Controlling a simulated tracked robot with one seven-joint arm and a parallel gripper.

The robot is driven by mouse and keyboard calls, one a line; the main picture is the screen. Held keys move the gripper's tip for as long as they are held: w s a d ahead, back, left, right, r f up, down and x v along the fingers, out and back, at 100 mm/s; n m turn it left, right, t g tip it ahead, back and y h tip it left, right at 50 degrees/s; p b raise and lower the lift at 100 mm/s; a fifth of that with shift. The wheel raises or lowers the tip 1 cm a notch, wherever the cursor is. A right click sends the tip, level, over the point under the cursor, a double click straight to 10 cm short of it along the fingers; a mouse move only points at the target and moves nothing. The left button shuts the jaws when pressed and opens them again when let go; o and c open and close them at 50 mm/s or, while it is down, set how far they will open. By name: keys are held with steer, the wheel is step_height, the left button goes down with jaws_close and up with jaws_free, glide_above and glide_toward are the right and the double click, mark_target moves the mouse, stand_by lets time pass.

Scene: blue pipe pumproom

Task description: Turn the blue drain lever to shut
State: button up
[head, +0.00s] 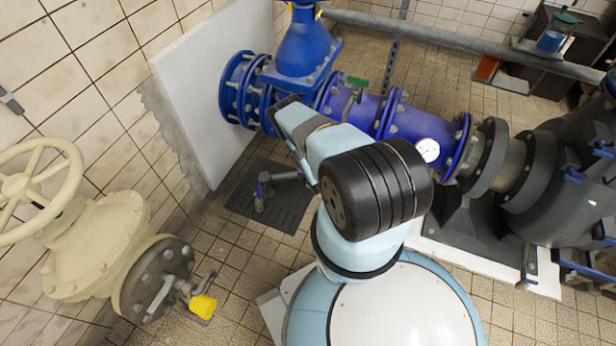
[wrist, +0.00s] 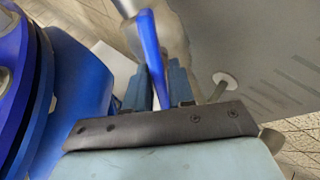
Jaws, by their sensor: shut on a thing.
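The blue drain lever (wrist: 151,45) stands up between the two fingers of my gripper (wrist: 158,88) in the wrist view. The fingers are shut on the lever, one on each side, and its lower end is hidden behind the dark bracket. A blurred metal pipe (wrist: 172,38) runs just behind the lever. In the head view, a small metal drain pipe (head: 286,177) with an outlet turned down sits over a dark floor grate (head: 283,213). My arm covers the gripper's grip there, so the lever's angle is hard to tell.
Big blue flanged piping (head: 365,112) with a gauge (head: 428,150) lies behind and right of my arm. A white wall panel (head: 205,95) is behind. Tiled floor (head: 235,270) is clear in front.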

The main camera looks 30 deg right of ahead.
steer(key=shift+a+m, duration=0.1)
steer(key=shift+m, duration=0.4)
jaws_close()
steer(key=shift+s+m, duration=0.1)
steer(key=shift+m, duration=1.1)
steer(key=shift+s+f, duration=0.1)
steer(key=shift+s, duration=0.1)
steer(key=o, duration=0.7)
jaws_free()
steer(key=shift+w, duration=0.1)
steer(key=shift+c, duration=0.2)
steer(key=shift+w, duration=0.1)
steer(key=v, duration=1.3)
steer(key=shift+s+r, duration=0.2)
steer(key=shift+s, duration=0.15)
